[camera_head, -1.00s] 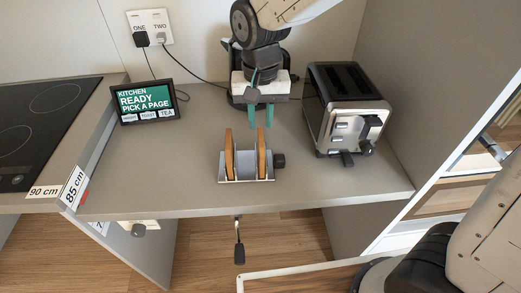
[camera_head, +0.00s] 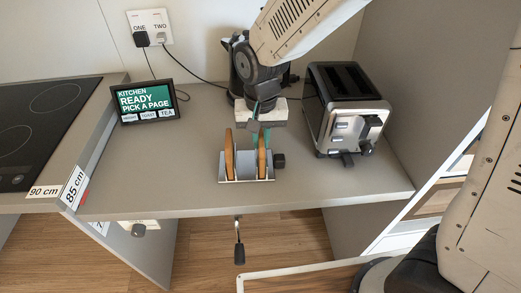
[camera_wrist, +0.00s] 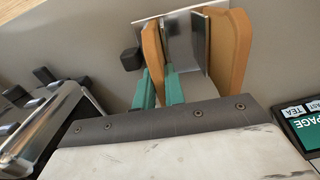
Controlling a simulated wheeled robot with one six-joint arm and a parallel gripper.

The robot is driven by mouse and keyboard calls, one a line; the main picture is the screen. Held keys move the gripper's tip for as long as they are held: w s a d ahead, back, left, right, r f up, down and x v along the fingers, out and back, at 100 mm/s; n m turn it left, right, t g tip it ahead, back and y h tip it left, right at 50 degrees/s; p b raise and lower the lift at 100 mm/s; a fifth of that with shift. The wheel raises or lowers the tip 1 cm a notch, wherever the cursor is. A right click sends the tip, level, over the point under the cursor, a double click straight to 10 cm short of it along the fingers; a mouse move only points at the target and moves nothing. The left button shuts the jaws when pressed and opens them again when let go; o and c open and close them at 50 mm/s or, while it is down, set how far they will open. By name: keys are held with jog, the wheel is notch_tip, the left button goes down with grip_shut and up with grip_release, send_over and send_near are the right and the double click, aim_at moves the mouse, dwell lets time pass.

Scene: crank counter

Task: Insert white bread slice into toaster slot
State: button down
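Two bread slices stand upright in a grey metal rack (camera_head: 246,178): a left slice (camera_head: 229,155) and a right slice (camera_head: 261,160). Both show brown-orange edges, so I cannot tell which is white. In the wrist view they are the near-left slice (camera_wrist: 153,45) and the right slice (camera_wrist: 232,50). My gripper (camera_head: 261,141) is over the right slice in the head view, its teal fingers (camera_wrist: 159,86) open on either side of the slice's upper part. Whether they touch it is unclear. The black and silver toaster (camera_head: 347,110) stands right of the rack, its slots empty-looking.
A kitchen display (camera_head: 147,101) stands at the back left, by a wall socket (camera_head: 150,28) with cables. A hob (camera_head: 40,125) is at far left. A tall panel (camera_head: 435,80) bounds the counter at right. The counter left of the rack is clear.

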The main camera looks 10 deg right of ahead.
jog(key=shift+r, duration=4.3)
